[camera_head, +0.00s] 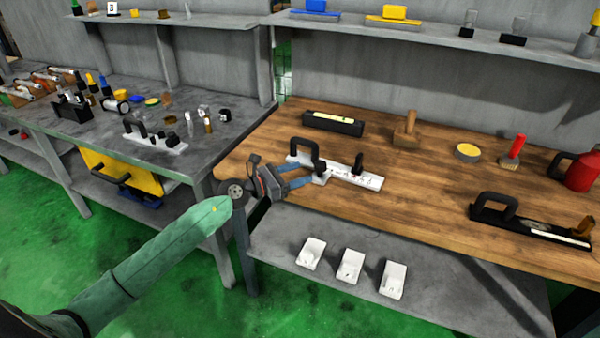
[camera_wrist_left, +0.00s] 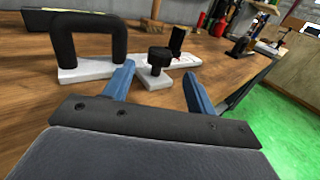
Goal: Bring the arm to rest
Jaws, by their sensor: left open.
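My left gripper (camera_head: 302,177) is at the left front edge of the wooden table, its blue fingers open. It also shows in the left wrist view (camera_wrist_left: 155,90), with the fingers spread apart. A white plate fixture (camera_head: 362,181) with a black handle (camera_head: 304,148) and a black knob lies just beyond the fingertips. In the wrist view the black knob (camera_wrist_left: 160,57) stands between and beyond the fingertips. I cannot tell whether the fingers touch the fixture. Nothing is seen held. My right gripper is not in view.
The wooden table (camera_head: 420,170) also carries a black fixture (camera_head: 530,232), a red can (camera_head: 581,172), a wooden block (camera_head: 405,133) and a black box (camera_head: 333,124). A grey bench (camera_head: 215,155) with several tools stands at left. Several white parts lie on the lower shelf (camera_head: 440,305).

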